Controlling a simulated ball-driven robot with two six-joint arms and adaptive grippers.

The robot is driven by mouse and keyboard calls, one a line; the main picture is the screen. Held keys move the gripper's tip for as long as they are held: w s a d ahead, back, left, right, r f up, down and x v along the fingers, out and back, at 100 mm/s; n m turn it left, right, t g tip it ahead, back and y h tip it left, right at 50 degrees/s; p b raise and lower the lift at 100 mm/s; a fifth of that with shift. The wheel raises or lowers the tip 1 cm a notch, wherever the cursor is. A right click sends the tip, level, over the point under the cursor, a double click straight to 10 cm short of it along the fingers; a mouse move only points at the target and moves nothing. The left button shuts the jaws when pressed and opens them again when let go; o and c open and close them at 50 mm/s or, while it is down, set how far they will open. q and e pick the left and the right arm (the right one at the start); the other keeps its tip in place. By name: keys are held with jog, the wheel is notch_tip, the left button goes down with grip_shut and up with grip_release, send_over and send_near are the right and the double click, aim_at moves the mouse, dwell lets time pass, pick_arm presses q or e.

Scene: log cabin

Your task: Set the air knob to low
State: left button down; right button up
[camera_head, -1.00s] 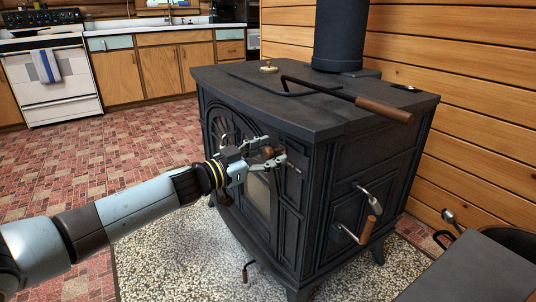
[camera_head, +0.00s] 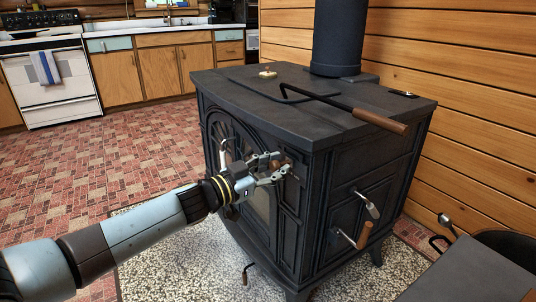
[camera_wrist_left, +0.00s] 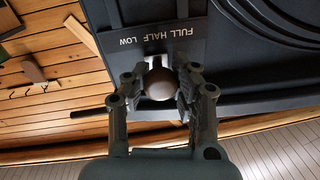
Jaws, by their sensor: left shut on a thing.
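The air knob is a round brown knob on the front of the black stove (camera_head: 355,120). In the left wrist view the air knob (camera_wrist_left: 160,82) is between the fingers, in front of a plate (camera_wrist_left: 155,50) lettered FULL, HALF and LOW. The knob is near the middle word, HALF. My left gripper (camera_head: 279,168) reaches the stove front from the left in the head view and is shut on the knob. It also shows in the left wrist view (camera_wrist_left: 160,85), one finger on each side. The fingers partly hide the knob in the head view. My right gripper is not in view.
A poker with a brown handle (camera_head: 380,121) lies on the stove top, near a brass knob (camera_head: 267,73). Handled levers (camera_head: 364,234) stick out from the stove's right side. A dark box (camera_head: 470,272) stands at the lower right. The tiled floor at left is clear.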

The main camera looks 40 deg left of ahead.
aim_at(300, 166)
pick_arm(q)
jog(key=d, duration=0.1)
jog(key=s+d+p, duration=0.1)
jog(key=shift+d+r, duration=0.2)
jog(key=shift+d, duration=0.1)
jog(key=shift+s+d+f, duration=0.1)
jog(key=shift+s+f, duration=0.05)
jog(key=shift+f, duration=0.15)
jog(key=c, duration=1)
grip_release()
jog(key=shift+s+r, duration=0.1)
jog(key=shift+o, duration=0.2)
jog(key=v, duration=1.2)
